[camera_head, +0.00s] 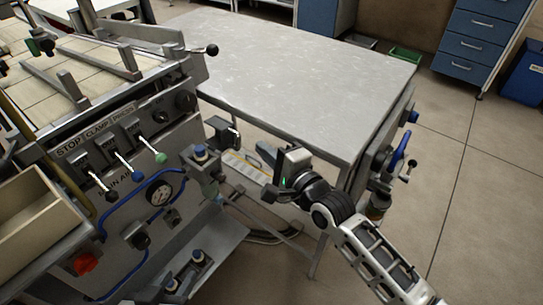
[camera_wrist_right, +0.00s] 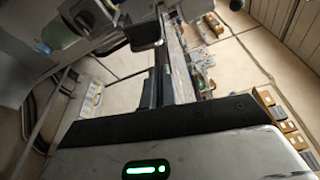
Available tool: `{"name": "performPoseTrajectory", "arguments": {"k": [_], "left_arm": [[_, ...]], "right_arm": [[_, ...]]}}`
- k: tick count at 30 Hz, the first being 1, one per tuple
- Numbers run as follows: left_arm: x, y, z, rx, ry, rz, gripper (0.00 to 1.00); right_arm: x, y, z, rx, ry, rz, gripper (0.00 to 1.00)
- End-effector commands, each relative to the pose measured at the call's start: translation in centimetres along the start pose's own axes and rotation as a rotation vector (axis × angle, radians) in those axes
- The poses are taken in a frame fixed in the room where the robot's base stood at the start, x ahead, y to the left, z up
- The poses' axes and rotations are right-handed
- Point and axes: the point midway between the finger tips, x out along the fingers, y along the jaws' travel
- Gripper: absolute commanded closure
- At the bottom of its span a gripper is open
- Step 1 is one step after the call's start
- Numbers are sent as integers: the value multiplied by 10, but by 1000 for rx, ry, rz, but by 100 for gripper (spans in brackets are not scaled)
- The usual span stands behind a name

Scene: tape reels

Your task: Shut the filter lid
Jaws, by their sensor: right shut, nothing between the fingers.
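A filter-like unit (camera_head: 208,172) with a blue top is mounted on the right side of the grey machine. A dark, block-shaped flap (camera_head: 221,131) stands raised beside and above it; it looks like the filter lid, standing open. In the right wrist view a similar dark block (camera_wrist_right: 145,34) shows at the top, beside a pale greenish bowl (camera_wrist_right: 58,32). My right gripper (camera_head: 266,153) is shut and empty, just right of and below the flap, with a gap that I cannot measure. My left gripper is not in view.
A grey metal table (camera_head: 300,70) stands close behind my right arm. The machine's front panel has several levers, a gauge (camera_head: 160,193) and blue hoses. Another fitting with a blue handle (camera_head: 382,160) is at the table's right end. Open floor (camera_head: 480,200) lies to the right.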

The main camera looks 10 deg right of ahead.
Motion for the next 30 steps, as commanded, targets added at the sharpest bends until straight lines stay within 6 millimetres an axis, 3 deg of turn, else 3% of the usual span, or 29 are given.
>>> {"name": "performPoseTrajectory", "arguments": {"k": [6,12,30], "left_arm": [[2,0,2,-5,3,1,64],[2,0,1,-8,8,3,64],[-1,0,-6,-4,13,1,64]], "right_arm": [[39,0,0,-2,0,-1,100],[56,0,0,-2,0,1,100],[51,-3,-6,-29,18,-10,100]]}}
